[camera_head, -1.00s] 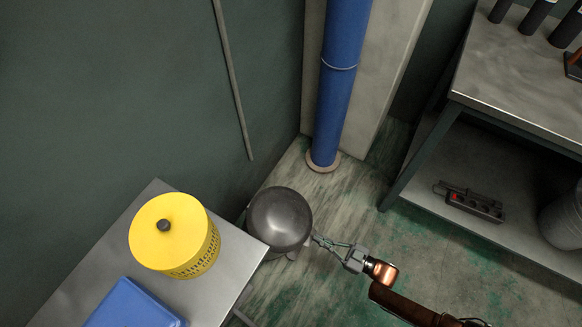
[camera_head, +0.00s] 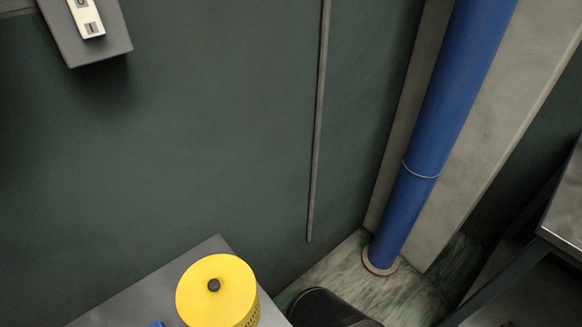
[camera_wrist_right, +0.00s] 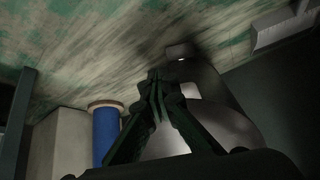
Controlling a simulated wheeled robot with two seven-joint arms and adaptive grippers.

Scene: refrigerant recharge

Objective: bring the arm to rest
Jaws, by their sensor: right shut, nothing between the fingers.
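My right gripper (camera_wrist_right: 157,90) shows in the right wrist view with its dark fingers together and nothing between them. A grey rounded tank (camera_wrist_right: 215,110) is close behind the fingers in that view. I cannot tell whether they touch it. In the head view a dark rounded top (camera_head: 325,308), probably the same tank, shows at the bottom edge, mostly cut off. Neither gripper shows in the head view now.
A yellow tin (camera_head: 217,290) stands on a grey table (camera_head: 200,258) at the bottom. A blue pipe (camera_head: 420,165) rises in the corner. A shelf unit (camera_head: 565,215) is at the right edge. A switch box (camera_head: 85,40) hangs on the wall.

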